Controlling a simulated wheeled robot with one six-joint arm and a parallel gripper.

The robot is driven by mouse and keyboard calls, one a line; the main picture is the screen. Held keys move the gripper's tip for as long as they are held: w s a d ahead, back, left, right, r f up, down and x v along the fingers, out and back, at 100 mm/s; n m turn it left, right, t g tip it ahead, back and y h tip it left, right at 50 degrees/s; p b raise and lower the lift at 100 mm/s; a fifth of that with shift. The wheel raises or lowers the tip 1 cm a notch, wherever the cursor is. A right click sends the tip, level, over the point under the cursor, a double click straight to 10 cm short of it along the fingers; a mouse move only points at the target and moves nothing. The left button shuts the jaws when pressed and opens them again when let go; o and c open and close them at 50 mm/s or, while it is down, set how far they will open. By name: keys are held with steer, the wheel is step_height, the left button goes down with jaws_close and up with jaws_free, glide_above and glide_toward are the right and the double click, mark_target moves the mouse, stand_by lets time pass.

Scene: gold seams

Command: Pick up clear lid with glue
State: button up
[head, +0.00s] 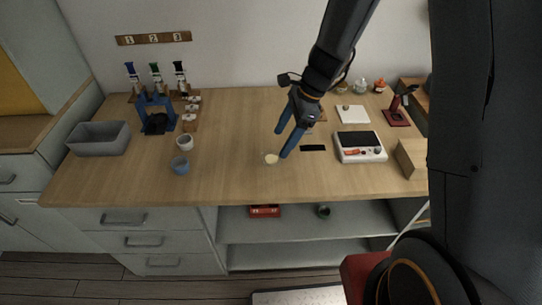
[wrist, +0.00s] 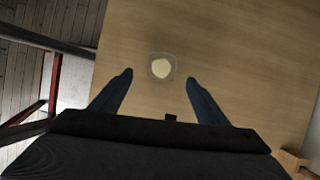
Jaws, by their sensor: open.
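The clear lid (wrist: 152,74) with a pale cream patch of glue (wrist: 160,68) lies flat on the wooden table, in the upper middle of the wrist view. In the head view the glue shows as a small cream spot (head: 271,158) near the table's front edge. My gripper (head: 280,143) is open and empty, with blue fingers pointing down above the table. In the wrist view my gripper (wrist: 158,78) has its fingertips spread to either side of the lid. The lid lies slightly beyond the line between the tips. The height of the fingertips above the lid is hard to tell.
A blue cup (head: 180,166) and a white cup (head: 184,142) stand to the left. A grey bin (head: 99,146) is at the far left. A white scale (head: 360,155) and a flat black piece (head: 313,148) are to the right.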

mark_target(270, 159)
steer(key=shift+p+x, duration=0.9)
steer(key=shift+x, duration=2.4)
steer(key=shift+w, duration=0.15)
steer(key=c, duration=1.1)
